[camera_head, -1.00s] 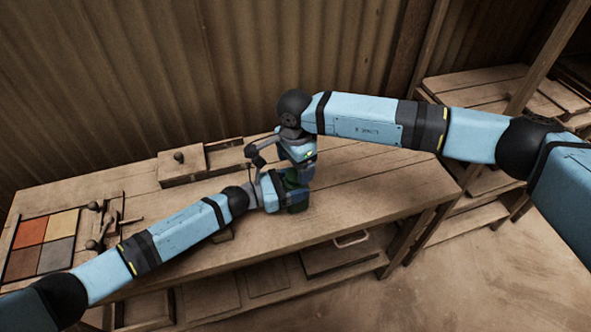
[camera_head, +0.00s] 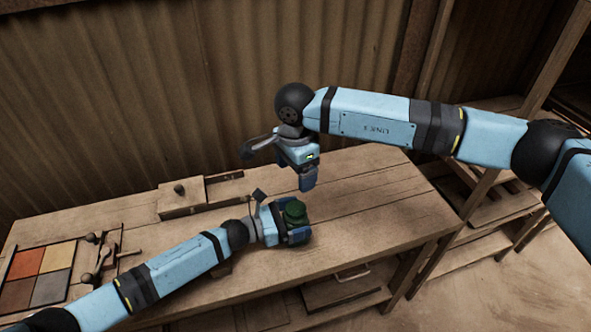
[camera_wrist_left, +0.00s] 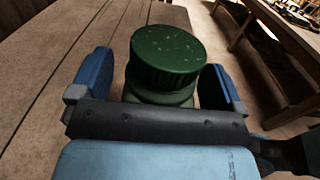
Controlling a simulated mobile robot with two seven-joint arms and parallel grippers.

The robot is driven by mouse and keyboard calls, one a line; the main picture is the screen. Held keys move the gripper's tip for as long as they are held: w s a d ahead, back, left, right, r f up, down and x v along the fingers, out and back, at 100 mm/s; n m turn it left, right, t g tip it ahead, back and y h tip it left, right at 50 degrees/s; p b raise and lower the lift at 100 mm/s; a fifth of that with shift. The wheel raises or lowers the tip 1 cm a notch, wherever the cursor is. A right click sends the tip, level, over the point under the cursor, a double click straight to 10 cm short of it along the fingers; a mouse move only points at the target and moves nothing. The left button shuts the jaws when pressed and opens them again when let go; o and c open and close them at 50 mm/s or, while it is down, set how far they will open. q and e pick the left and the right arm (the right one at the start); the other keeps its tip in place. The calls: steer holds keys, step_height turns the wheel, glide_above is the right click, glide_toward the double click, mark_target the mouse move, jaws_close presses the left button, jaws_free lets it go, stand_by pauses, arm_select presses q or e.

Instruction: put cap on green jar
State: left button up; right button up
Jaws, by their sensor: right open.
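The green jar (camera_wrist_left: 160,97) stands on the workbench with the dark green ribbed cap (camera_wrist_left: 167,57) on its top. The cap looks slightly tilted in the left wrist view; I cannot tell how tightly it sits. In the head view the cap (camera_head: 295,211) hides most of the jar. My left gripper (camera_head: 292,226) reaches in low from the left, its blue fingers on either side of the jar, seemingly shut on its body; the contact is hidden. My right gripper (camera_head: 307,186) is open and empty, pointing down above and behind the jar, apart from the cap.
The workbench (camera_head: 375,195) is clear to the right of the jar. A wooden box (camera_head: 182,196) with a knobbed lid stands at the back left. A tray of coloured tiles (camera_head: 38,272) lies at the far left. A corrugated wall (camera_head: 200,90) rises behind.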

arm_select(q)
steer(key=b+v, duration=0.2)
steer(key=v, duration=1.1)
steer(key=shift+s+a, duration=0.1)
steer(key=shift+a, duration=0.3)
